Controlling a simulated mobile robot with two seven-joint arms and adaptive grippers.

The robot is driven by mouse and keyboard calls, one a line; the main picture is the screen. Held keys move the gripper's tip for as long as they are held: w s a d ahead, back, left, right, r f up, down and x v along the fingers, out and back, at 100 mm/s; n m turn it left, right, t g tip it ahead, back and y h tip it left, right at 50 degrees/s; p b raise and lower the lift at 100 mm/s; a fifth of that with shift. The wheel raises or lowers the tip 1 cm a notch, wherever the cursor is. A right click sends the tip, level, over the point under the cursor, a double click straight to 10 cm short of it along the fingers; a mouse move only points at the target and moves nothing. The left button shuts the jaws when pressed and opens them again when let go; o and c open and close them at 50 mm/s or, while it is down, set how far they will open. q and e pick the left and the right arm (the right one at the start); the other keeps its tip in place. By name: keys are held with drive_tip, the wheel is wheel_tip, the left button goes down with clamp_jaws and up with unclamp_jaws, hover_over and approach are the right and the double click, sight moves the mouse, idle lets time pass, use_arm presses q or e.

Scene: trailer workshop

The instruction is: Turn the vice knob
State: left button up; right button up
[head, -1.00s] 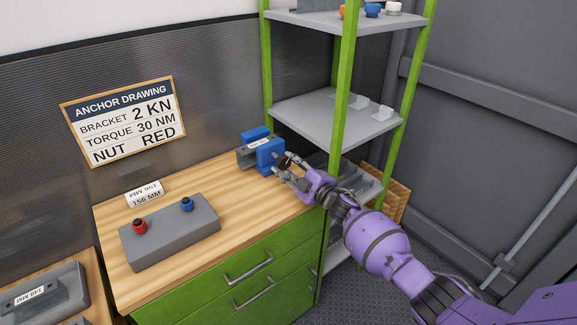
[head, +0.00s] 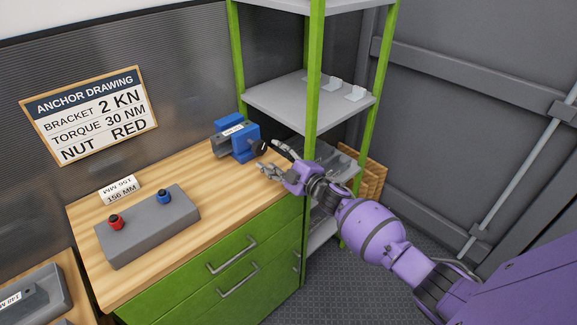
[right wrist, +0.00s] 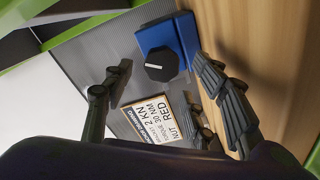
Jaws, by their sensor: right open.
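The blue vice (head: 237,138) stands at the back right of the wooden workbench, with grey jaws and a white label. Its dark knob (head: 260,148) faces my right gripper. My right gripper (head: 270,158) is open and empty, just to the right of the knob and apart from it. In the right wrist view the black faceted knob (right wrist: 162,63) shows in front of the blue vice body (right wrist: 184,38), ahead of and between the spread fingers (right wrist: 165,95). My left gripper is not in view.
A grey block (head: 148,228) with a red and a blue nut sits on the bench front left. A label (head: 120,190) stands behind it. A green-posted shelf (head: 312,100) rises close to the right arm. The drawing sign (head: 92,115) hangs behind.

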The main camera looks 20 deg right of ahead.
drive_tip(key=v, duration=0.8)
drive_tip(key=shift+d, duration=0.1)
